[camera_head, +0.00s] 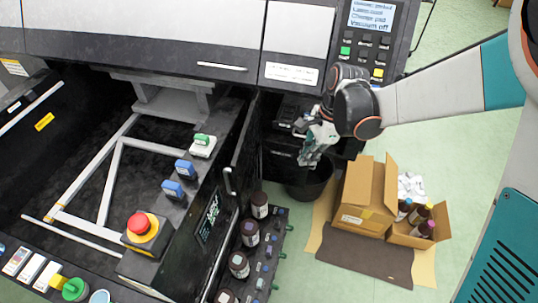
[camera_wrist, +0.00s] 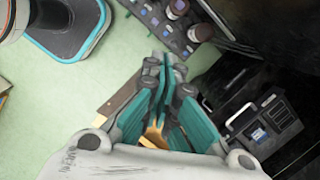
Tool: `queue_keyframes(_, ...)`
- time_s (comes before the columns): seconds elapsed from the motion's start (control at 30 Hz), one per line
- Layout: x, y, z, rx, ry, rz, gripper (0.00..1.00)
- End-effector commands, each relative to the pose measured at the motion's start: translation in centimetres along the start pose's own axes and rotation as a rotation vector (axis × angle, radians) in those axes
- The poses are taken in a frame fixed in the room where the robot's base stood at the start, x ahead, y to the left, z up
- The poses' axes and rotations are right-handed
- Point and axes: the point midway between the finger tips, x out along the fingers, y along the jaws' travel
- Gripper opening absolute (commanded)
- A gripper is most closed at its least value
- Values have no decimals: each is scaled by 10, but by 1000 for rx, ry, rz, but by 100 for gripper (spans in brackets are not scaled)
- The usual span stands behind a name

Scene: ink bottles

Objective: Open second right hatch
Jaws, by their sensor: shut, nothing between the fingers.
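The machine (camera_head: 60,50) has a black interior and white top covers. A tall black hatch panel with a silver handle (camera_head: 228,181) stands along the right side of its bed, seen nearly edge-on. To its right is a dark recess holding a black unit; that unit (camera_wrist: 262,115), with grey handles and a label, shows at right in the wrist view. I cannot tell which panel is the second right hatch. My gripper (camera_head: 310,152) is in front of this recess, above a black bin (camera_head: 312,187). Its teal fingers (camera_wrist: 165,85) are shut together and empty.
Brown bottles (camera_head: 249,233) stand on a black rack left of the bin. A control panel (camera_head: 370,35) is above my gripper. Green floor is clear at right.

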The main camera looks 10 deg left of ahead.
Motion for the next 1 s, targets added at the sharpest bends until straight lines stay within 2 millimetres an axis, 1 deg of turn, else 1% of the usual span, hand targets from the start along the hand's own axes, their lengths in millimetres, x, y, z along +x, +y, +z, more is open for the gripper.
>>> queue_keyframes(0.07,-1,-1,2,-20,0,-1,0)
queue_keyframes(0.13,-3,-3,8,-80,0,-4,0)
queue_keyframes(0.17,-4,-4,12,-120,1,-6,0)
queue_keyframes(0.27,-11,-11,31,-319,3,-16,0)
queue_keyframes(0.63,-31,-35,123,-1315,34,-67,0)
queue_keyframes(0.9,-44,-43,194,-2045,84,-101,0)
queue_keyframes(1.0,-48,-44,219,-2293,108,-111,0)
